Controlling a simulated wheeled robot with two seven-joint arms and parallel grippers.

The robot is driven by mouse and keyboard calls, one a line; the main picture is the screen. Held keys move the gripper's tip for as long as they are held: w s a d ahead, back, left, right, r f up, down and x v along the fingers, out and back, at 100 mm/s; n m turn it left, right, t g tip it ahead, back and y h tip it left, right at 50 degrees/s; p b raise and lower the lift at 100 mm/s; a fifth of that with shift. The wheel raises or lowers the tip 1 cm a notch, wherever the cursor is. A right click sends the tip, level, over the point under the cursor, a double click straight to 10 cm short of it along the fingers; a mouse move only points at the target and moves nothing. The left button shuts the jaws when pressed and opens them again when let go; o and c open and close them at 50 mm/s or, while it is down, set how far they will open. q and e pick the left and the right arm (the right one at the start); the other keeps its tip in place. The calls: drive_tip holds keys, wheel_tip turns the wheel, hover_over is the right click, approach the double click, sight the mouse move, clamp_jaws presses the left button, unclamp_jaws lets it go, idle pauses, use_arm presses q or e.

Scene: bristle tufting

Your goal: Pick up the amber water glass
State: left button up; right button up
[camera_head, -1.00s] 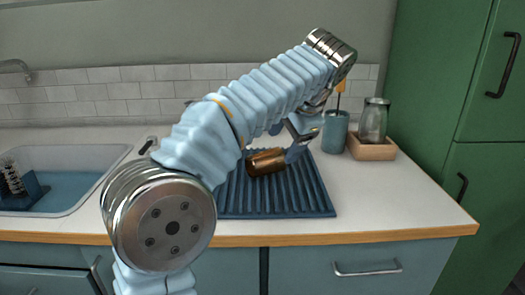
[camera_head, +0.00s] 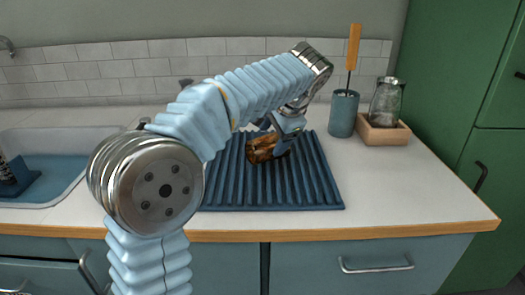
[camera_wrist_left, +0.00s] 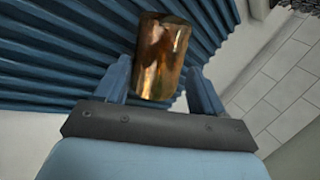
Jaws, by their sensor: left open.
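The amber water glass (camera_head: 262,148) lies on its side on the blue ribbed drying mat (camera_head: 300,195). My left gripper (camera_head: 282,140) is at the glass, coming down from above and partly covering its right end. In the left wrist view the glass (camera_wrist_left: 161,57) shows between and just beyond the two blue fingers of my left gripper (camera_wrist_left: 158,85). The fingers are open, with a gap visible on the right side of the glass. The left finger is close to the glass; I cannot tell whether it touches. My right gripper is not in view.
A teal cup (camera_head: 343,115) with an orange-handled tool (camera_head: 352,45) stands right of the mat. A glass jar (camera_head: 386,100) sits in a wooden tray (camera_head: 383,132) beside it. A sink (camera_head: 60,150) is at the left. The counter right of the mat (camera_head: 400,185) is clear.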

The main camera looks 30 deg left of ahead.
sight(270, 141)
use_arm(q)
drive_tip(key=x, duration=0.4)
drive_tip(key=c, duration=1)
drive_tip(key=shift+r, duration=0.1)
drive_tip(key=shift+r, duration=0.1)
